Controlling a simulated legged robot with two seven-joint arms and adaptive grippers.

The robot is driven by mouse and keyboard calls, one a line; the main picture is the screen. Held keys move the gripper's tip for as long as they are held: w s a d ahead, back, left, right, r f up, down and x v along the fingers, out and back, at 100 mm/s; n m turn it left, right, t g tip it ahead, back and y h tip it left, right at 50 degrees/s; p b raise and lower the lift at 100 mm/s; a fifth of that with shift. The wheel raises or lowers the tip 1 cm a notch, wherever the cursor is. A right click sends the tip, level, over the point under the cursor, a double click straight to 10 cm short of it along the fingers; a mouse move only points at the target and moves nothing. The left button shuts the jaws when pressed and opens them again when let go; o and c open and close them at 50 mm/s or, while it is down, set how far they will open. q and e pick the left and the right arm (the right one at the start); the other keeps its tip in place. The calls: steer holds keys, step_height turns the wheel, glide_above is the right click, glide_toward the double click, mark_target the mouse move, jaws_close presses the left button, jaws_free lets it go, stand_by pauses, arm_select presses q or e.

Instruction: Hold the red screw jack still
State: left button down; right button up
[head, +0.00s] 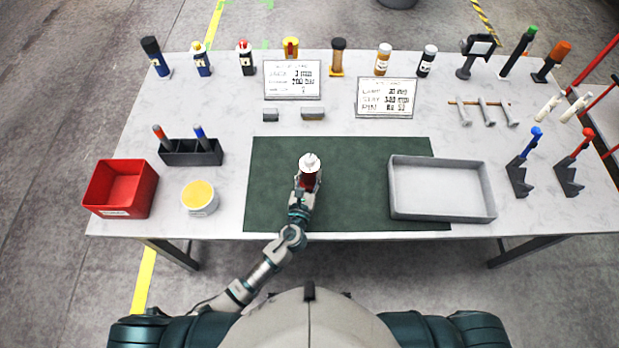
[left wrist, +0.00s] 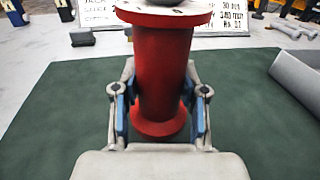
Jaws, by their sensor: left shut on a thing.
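The red screw jack (head: 309,180) stands upright on the dark green mat (head: 350,185), with a pale cap on top in the head view. In the left wrist view the jack (left wrist: 163,70) shows as a red spool-shaped body with a wide top flange and a flared base. My left gripper (left wrist: 158,112) is shut on the jack, with its blue-padded fingers on either side of the body. In the head view my left gripper (head: 305,188) reaches it from the front edge of the table. My right gripper is not in view.
A grey tray (head: 440,216) is on the mat's right side. A red bin (head: 98,208), a yellow-topped tub (head: 200,208) and a dark pen holder (head: 190,157) stand at left. Bottles line the back.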

arm_select(q)
steer(key=shift+w+f+b, duration=0.15)
steer(key=shift+w, duration=0.75)
steer(key=shift+w+f+b, duration=0.1)
steer(key=shift+w+b, duration=0.05)
steer(key=shift+w, duration=0.7)
steer(key=shift+f, duration=0.15)
steer(key=shift+f+b, duration=0.6)
steer(key=shift+f, duration=0.1)
steer(key=shift+r, duration=0.1)
steer(key=shift+f, duration=0.25)
steer(key=shift+s+f, duration=0.15)
steer(key=shift+f, duration=0.05)
stand_by(0.8)
steer(key=c, duration=1.3)
jaws_free()
steer(key=shift+f, duration=0.15)
jaws_close()
